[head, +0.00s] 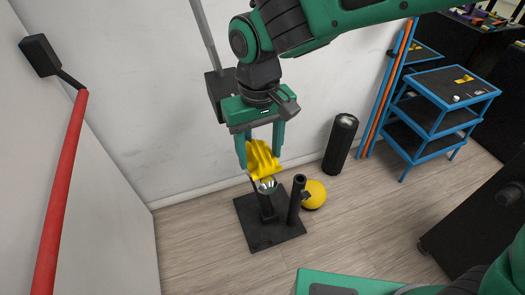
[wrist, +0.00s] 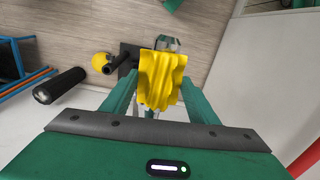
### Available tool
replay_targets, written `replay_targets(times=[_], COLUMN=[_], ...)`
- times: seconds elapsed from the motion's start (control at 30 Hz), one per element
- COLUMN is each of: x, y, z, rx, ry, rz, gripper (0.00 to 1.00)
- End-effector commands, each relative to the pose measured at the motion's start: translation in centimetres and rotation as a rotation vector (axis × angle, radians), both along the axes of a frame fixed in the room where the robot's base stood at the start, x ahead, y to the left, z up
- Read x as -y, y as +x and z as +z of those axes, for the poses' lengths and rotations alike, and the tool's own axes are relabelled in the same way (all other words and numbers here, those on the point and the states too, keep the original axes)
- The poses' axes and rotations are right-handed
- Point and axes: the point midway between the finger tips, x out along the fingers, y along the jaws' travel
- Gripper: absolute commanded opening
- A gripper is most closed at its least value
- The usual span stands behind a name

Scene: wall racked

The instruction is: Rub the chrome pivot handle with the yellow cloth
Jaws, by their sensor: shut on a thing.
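My gripper (head: 260,157) points down and is shut on the yellow cloth (head: 262,162), which hangs crumpled between the fingers. The cloth also fills the space between the fingers in the wrist view (wrist: 163,80). Just below it in the head view is a chrome piece (head: 267,185) at the top of a dark tube on a black floor plate (head: 262,237); I take this for the pivot handle. The cloth hides part of it, and I cannot tell if they touch. In the wrist view the cloth covers most of that spot.
A black upright post (head: 296,200) stands on the same plate. A yellow ball (head: 314,194) and a black cylinder (head: 340,145) are to the right. A blue-framed shelf cart (head: 440,110) stands farther right. A red bar (head: 62,185) runs along the left wall.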

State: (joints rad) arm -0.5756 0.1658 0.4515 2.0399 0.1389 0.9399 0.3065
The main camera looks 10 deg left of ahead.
Motion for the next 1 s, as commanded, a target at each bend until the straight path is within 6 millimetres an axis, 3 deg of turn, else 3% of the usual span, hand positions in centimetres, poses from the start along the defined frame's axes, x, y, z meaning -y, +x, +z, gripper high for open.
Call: replay_targets(times=[0.63,0.87,1.0], x=[0.1,-0.5,-0.8], y=[0.1,1.0,1.7], z=[0.9,0.9,1.0], rx=[-0.001,0.001,0.004], ry=[-0.001,0.002,0.005], rz=[-0.003,-0.004,-0.005], gripper=[0.31,0.32,0.19])
